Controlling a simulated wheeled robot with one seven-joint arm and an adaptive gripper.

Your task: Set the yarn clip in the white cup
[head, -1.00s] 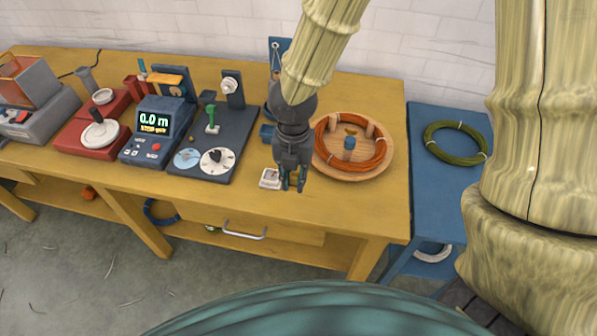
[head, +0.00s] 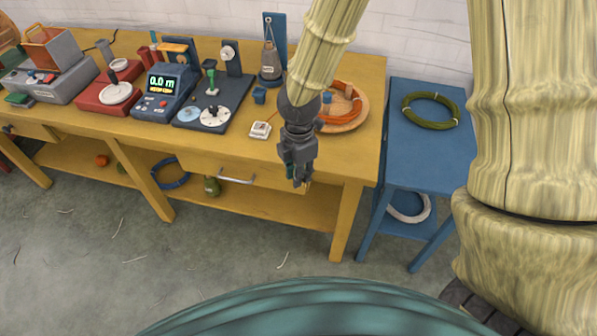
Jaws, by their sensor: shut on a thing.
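My gripper (head: 300,181) hangs pointing down at the picture's middle, in front of the yellow table's front edge as seen from the head. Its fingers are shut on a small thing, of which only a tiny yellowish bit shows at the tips. I cannot tell for sure that this is the yarn clip. A small white-topped vessel (head: 118,65) stands on the red device at the left, far from my gripper. It may be the white cup, but it is too small to be certain.
The yellow table (head: 225,147) holds a blue meter (head: 163,92), a dark panel with dials (head: 214,115), a small white block (head: 261,130) and a wooden tray (head: 362,108) with an orange coil. A blue side table (head: 425,160) bears a green coil (head: 430,110).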

